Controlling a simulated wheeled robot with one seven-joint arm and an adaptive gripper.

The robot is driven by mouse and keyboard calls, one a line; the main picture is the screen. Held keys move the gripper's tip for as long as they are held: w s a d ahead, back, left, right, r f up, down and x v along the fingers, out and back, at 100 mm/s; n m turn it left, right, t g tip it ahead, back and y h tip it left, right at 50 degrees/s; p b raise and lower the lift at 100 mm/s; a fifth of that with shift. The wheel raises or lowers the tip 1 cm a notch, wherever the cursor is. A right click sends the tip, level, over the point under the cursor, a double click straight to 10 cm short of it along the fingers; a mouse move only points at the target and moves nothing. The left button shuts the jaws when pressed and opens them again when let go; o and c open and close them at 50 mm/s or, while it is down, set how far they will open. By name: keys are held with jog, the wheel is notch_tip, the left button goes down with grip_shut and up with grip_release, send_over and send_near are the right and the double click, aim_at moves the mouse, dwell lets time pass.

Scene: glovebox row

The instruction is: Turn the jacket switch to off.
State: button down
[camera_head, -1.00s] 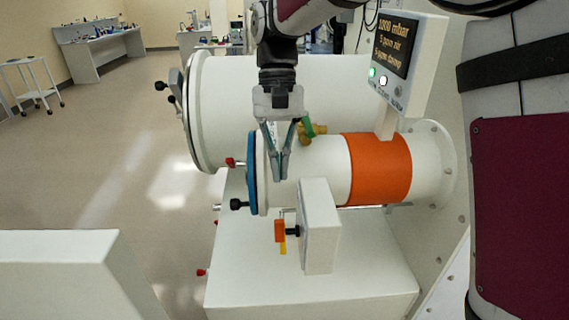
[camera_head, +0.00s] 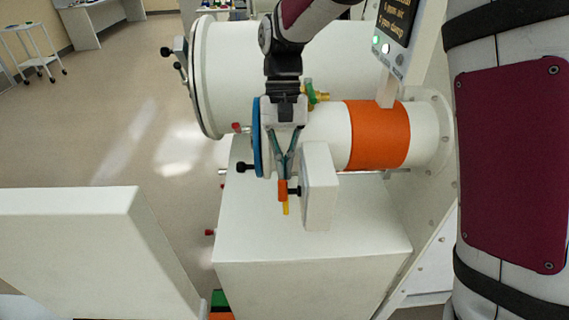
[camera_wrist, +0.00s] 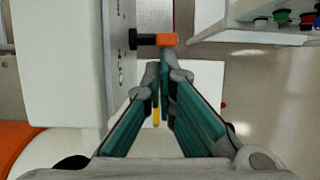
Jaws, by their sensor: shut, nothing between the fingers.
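The switch is an orange handle (camera_head: 282,190) on a short black shaft at the left side of a small white box (camera_head: 322,185). A yellow pointer (camera_head: 285,208) hangs downward below it. In the wrist view the orange handle (camera_wrist: 166,40) lies just beyond my fingertips, and the yellow pointer (camera_wrist: 156,115) is partly behind the fingers. My gripper (camera_head: 283,176) is shut and empty, pointing down, its tips right at the top of the orange handle. I cannot tell whether they touch. An orange jacket band (camera_head: 376,135) wraps the white cylinder behind.
A blue-rimmed small cylinder (camera_head: 257,135) and a larger white cylinder (camera_head: 225,80) lie behind the switch. A brass-and-green valve (camera_head: 316,95) sits close to my gripper. A display panel (camera_head: 397,35) stands upper right. Open floor (camera_head: 120,150) lies to the left.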

jog(key=shift+s+r, duration=0.25)
jog(key=shift+s, duration=0.15)
jog(key=shift+r, duration=0.1)
